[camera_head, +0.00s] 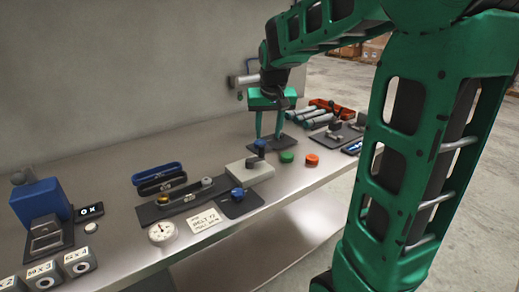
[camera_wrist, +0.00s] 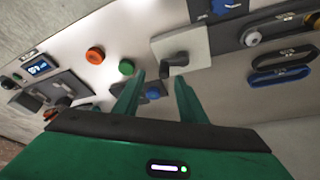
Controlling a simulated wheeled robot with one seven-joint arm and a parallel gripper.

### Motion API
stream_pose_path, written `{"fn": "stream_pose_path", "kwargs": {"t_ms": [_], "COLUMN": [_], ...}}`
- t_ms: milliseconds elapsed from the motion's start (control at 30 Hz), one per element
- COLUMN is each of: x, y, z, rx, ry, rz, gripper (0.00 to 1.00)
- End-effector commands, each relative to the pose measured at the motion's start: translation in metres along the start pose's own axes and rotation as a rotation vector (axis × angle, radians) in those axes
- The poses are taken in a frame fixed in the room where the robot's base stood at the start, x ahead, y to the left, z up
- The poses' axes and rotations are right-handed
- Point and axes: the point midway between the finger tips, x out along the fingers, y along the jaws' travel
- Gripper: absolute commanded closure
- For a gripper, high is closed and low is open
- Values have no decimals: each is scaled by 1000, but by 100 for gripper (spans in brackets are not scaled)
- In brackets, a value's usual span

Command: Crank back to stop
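The crank is a dark handle (camera_wrist: 175,63) on a light grey plate (camera_wrist: 194,43) in the wrist view. In the head view its light grey block (camera_head: 250,174) sits mid-bench, with a small dark part on top. My gripper (camera_head: 268,138) points down above the bench, just behind the block, its green fingers apart. In the wrist view my gripper (camera_wrist: 160,78) is open and empty, with the crank handle beyond the fingertips, near the right one. I cannot tell how high the fingertips are above it. The stop is not clear to see.
A blue knob (camera_wrist: 152,91) on a dark base lies close to the fingers. Green (camera_head: 287,157) and orange (camera_head: 311,160) buttons are right of the block. Another blue knob (camera_head: 237,194), a dial (camera_head: 162,233) and a blue device (camera_head: 40,201) stand left. A wall (camera_head: 110,75) runs behind.

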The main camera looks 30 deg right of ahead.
Motion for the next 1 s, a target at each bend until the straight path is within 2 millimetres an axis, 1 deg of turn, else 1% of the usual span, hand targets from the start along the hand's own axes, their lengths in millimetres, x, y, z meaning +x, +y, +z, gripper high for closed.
{"fn": "stream_pose_path", "kwargs": {"t_ms": [33, 100, 167, 267, 333, 600, 700, 833, 1000], "x": [2, 4, 7, 18, 28, 76, 90, 103, 110], "y": [-6, -11, -13, -14, -13, -14, -14, -15, -15], "z": [-10, -16, -19, -19, -19, -20, -20, -21, -21], "rx": [-3, -5, -6, -7, -7, -8, -8, -8, -8], "ry": [11, 21, 24, 24, 23, 21, 22, 24, 25], "rz": [-4, -7, -8, -8, -8, -8, -8, -9, -9], "gripper": [62, 62, 62, 62, 62, 62, 62, 62, 62]}}
